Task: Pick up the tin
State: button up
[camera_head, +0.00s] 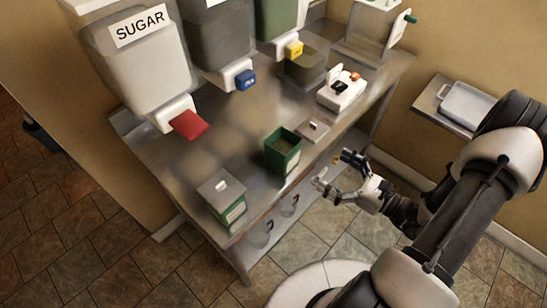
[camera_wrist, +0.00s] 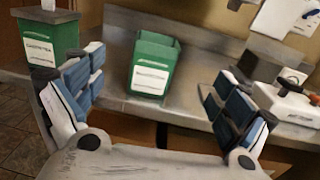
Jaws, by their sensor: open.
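An open green tin (camera_head: 283,152) with a pale label stands upright without a lid on the metal bench, near its front edge. A second green tin (camera_head: 222,200) with a grey knobbed lid stands further left. My gripper (camera_head: 333,168) is open and empty, in front of the bench and to the right of the open tin. In the wrist view the open tin (camera_wrist: 153,65) shows between my spread fingers (camera_wrist: 152,76), beyond them and apart from them. The lidded tin (camera_wrist: 50,42) is at the upper left there, partly behind the left finger. The label text is too blurred to read.
A loose grey lid (camera_head: 312,130) lies right of the open tin. A white scale-like device (camera_head: 341,91) stands further right. Dispensers, one marked SUGAR (camera_head: 145,60), hang over the back. Glass jugs (camera_head: 262,234) sit under the bench. A tray (camera_head: 466,103) rests at right.

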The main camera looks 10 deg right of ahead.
aim_at(296, 147)
jog(key=b+x, duration=0.2)
jog(key=x, duration=1)
jog(key=shift+f, duration=0.1)
jog(key=x, duration=0.1)
jog(key=b+x, duration=0.1)
jog(key=x, duration=0.2)
jog(key=shift+a+f, duration=0.3)
jog(key=shift+a, duration=0.05)
jog(key=shift+w+a, duration=0.2)
jog(key=shift+w, duration=0.15)
jog(key=c, duration=1.6)
jog(key=shift+c, duration=0.3)
jog(key=shift+r, duration=0.15)
